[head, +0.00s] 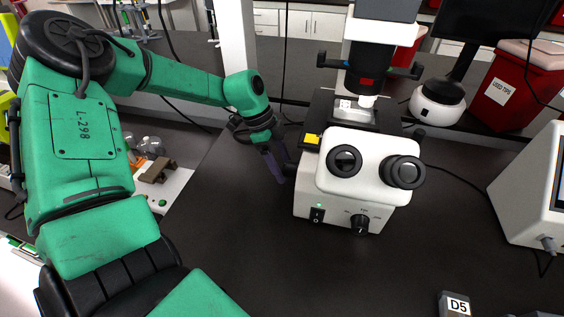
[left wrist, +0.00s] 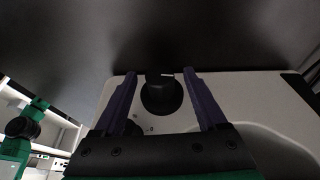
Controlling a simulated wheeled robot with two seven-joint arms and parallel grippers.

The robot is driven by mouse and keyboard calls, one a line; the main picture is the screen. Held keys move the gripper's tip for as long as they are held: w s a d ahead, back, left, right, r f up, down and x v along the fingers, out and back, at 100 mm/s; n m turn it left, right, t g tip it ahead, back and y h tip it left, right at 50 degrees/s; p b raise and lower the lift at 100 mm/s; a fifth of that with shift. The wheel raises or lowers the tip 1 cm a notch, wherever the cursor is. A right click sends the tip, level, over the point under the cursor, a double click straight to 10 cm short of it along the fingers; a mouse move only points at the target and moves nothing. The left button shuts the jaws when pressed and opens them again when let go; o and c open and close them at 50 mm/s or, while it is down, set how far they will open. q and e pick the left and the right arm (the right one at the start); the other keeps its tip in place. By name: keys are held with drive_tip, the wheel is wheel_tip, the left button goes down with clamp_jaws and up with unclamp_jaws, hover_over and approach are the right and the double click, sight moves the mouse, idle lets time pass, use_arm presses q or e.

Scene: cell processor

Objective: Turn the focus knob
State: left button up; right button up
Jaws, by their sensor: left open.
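The white microscope (head: 342,190) stands on the dark bench in the head view, its eyepieces facing me. A dark knob sticks out of its left side (head: 290,169), beside my left gripper (head: 274,164); I take it for the focus knob. In the left wrist view, a round black knob (left wrist: 161,96) on the pale body sits between the two open purple fingers of the left gripper (left wrist: 157,84). A gap shows on each side, and I see no clear contact. My right gripper is not in view.
A front dial (head: 360,224) and a power switch (head: 317,215) with a green light are on the microscope's front. A red used-tips bin (head: 515,88) and a white device (head: 437,102) stand behind right.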

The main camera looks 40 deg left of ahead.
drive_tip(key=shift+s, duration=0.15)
use_arm(q)
clamp_jaws()
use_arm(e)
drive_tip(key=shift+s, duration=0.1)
